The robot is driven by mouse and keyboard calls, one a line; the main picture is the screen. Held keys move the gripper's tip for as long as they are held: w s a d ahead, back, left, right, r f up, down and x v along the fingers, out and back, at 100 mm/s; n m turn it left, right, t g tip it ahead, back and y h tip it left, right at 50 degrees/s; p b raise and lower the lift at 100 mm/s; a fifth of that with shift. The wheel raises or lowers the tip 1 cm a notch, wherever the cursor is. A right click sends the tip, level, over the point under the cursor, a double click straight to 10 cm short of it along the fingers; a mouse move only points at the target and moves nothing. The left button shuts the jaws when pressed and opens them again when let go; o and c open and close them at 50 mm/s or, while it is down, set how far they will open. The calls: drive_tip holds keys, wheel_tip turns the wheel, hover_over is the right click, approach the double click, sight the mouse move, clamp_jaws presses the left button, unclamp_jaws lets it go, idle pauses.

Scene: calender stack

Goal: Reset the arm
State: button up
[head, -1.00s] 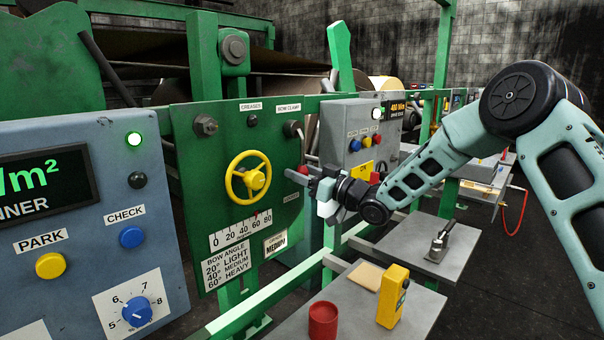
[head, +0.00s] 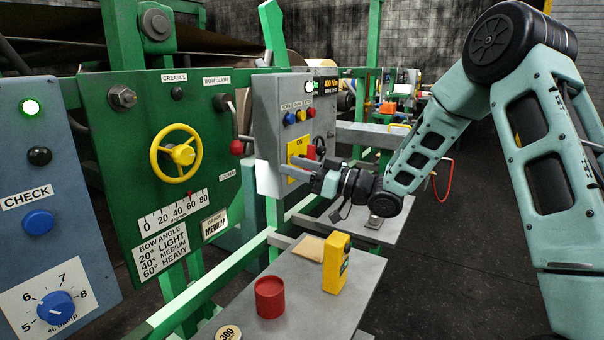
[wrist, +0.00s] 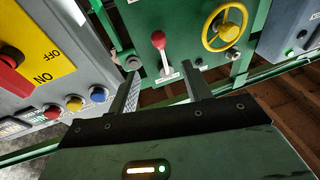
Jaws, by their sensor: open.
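My gripper (head: 301,171) is open and empty at the end of my raised arm, in front of the grey control box in the head view. Its two fingers (wrist: 162,92) show in the wrist view with a gap between them. Past the gap stands the bow clamp lever with its red knob (wrist: 158,40), apart from the fingers. The same red knob shows in the head view (head: 237,147). The yellow handwheel (head: 176,155) sits on the green panel (head: 105,150) left of my gripper.
A grey shelf (head: 310,295) below my gripper holds a red cup (head: 269,298) and a yellow handheld device (head: 336,263). The grey control box (head: 268,100) with coloured buttons and a yellow switch plate is close behind the gripper. Dark floor (head: 450,270) is open at the right.

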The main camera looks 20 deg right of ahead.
drive_tip(key=shift+s+d+f, duration=0.1)
drive_tip(key=shift+s+d, duration=0.3)
drive_tip(key=a+f+m+g+h, duration=0.1)
drive_tip(key=a+f+g+h, duration=0.1)
drive_tip(key=a+h, duration=0.45)
drive_tip(key=s+a+f+g+h, duration=0.3)
drive_tip(key=s+a+f, duration=0.1)
drive_tip(key=s+a, duration=0.4)
drive_tip(key=s+f+g+h, duration=0.1)
drive_tip(key=s+g, duration=0.2)
drive_tip(key=s, duration=0.7)
drive_tip(key=s+d+f+g+h+p, duration=0.1)
drive_tip(key=s+g+h, duration=0.1)
drive_tip(key=s, duration=0.7)
drive_tip(key=s+f+g+h, duration=0.1)
drive_tip(key=s+g, duration=0.2)
drive_tip(key=s, duration=0.7)
drive_tip(key=shift+s+d+m+g+h, duration=0.2)
drive_tip(key=shift+s+m+g+h, duration=0.1)
drive_tip(key=shift+g+h, duration=0.1)
